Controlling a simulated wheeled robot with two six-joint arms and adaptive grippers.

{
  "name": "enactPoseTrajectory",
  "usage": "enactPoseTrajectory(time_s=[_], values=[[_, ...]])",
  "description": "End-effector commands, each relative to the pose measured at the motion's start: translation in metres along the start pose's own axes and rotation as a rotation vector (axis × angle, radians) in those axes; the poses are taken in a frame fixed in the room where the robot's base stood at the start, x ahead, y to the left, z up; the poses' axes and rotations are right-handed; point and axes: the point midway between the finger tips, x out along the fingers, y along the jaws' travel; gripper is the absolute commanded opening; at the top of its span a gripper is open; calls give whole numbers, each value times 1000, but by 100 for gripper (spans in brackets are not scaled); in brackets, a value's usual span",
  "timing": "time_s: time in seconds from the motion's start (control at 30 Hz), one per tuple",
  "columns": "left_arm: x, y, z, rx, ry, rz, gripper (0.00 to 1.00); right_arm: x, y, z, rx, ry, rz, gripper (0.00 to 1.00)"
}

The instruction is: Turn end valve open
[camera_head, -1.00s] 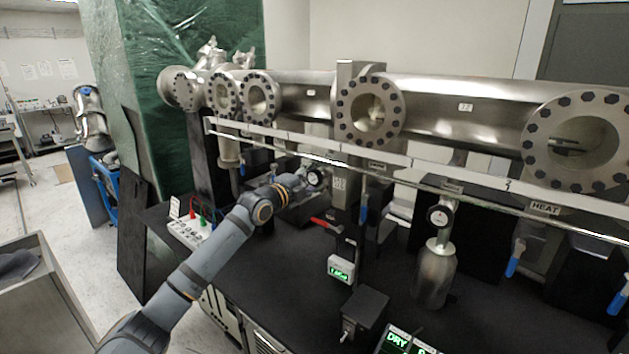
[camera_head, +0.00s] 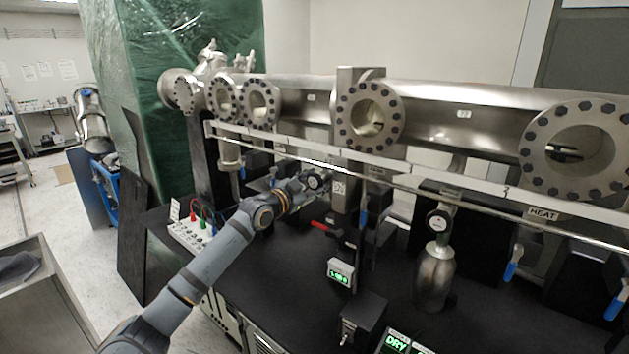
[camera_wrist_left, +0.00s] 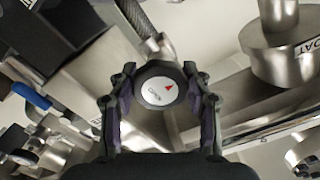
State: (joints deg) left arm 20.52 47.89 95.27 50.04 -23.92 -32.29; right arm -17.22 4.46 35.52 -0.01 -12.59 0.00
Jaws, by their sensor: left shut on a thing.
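The end valve's round dark knob has a white face with a red triangular mark and small lettering; it shows in the left wrist view (camera_wrist_left: 160,90). In the head view the knob (camera_head: 315,181) sits below the rail, left of the steel column. My left gripper (camera_head: 308,183) reaches it from the left and is shut on it. In the wrist view the two dark fingers of the left gripper (camera_wrist_left: 160,78) press on the knob's opposite sides. The lettering is too small to read. My right gripper is not in view.
A steel pipe with bolted round flanges (camera_head: 369,116) runs above the long rail (camera_head: 420,170). A red handle (camera_head: 324,228), a small green display (camera_head: 341,272) and a steel cylinder (camera_head: 434,276) are nearby. A box with coloured plugs (camera_head: 190,235) is at left on the black bench.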

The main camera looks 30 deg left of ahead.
Motion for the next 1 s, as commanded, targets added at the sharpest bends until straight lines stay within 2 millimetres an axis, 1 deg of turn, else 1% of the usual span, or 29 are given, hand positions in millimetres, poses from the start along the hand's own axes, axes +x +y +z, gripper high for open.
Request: enactPoseTrajectory(time_s=[0.47,1.0], values=[[0,1,-1,-453,-6,1,18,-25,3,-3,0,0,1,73],[0,2,-2,-970,-8,1,18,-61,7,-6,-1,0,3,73]])
